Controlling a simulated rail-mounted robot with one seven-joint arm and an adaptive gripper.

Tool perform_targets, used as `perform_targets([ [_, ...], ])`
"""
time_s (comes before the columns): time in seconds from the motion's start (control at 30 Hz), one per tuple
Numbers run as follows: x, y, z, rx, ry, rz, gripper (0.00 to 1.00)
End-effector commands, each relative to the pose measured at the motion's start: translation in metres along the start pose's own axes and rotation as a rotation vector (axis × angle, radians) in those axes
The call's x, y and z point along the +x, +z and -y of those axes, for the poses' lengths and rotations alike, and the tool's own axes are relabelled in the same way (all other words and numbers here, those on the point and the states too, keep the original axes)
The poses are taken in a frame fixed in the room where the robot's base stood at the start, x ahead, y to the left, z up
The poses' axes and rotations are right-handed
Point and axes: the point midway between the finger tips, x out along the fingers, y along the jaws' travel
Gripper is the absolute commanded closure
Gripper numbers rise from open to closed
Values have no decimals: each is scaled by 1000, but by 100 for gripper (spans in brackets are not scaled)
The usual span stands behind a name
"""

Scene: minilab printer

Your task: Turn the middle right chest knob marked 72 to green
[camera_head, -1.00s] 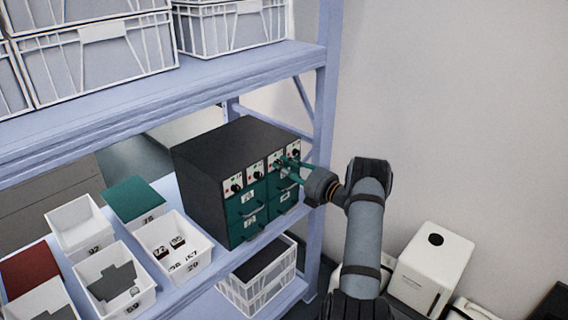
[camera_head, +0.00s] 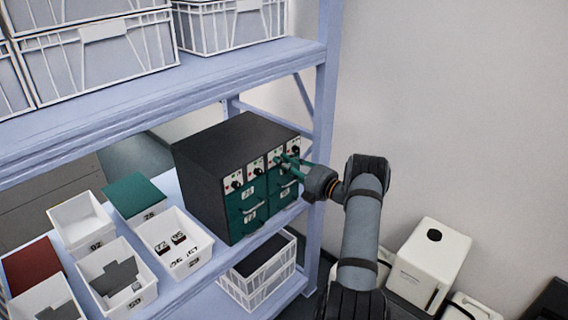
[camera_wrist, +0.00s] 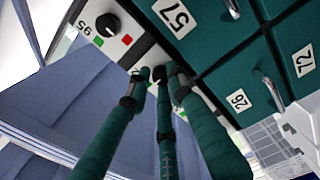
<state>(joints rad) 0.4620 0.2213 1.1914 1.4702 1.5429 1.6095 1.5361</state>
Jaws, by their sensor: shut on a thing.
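The dark chest (camera_head: 228,145) has green drawers and a row of white knob panels along the top of its front. In the wrist view, the green fingers of my gripper (camera_wrist: 160,80) are closed around a black knob (camera_wrist: 172,68), mostly hidden by the fingertips. The number and pointer direction of this knob cannot be read. A neighbouring black knob (camera_wrist: 107,24) marked 95 has a green and a red square beside it.
The chest stands on a blue shelf, with a shelf post (camera_head: 322,130) close to my gripper. White bins (camera_head: 172,240) stand left of it and a white crate (camera_head: 262,272) below. Drawer handles (camera_wrist: 272,92) stick out near the fingers in the wrist view.

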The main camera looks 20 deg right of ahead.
Motion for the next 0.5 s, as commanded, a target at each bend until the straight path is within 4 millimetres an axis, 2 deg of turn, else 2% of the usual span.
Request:
perform_targets([
  [0.1,-2,4,-2,0,4,9,100],
  [0.13,-2,4,-2,0,4,9,78],
  [0.4,-1,2,0,-1,1,4,62],
  [0.5,-1,1,0,-1,1,3,61],
])
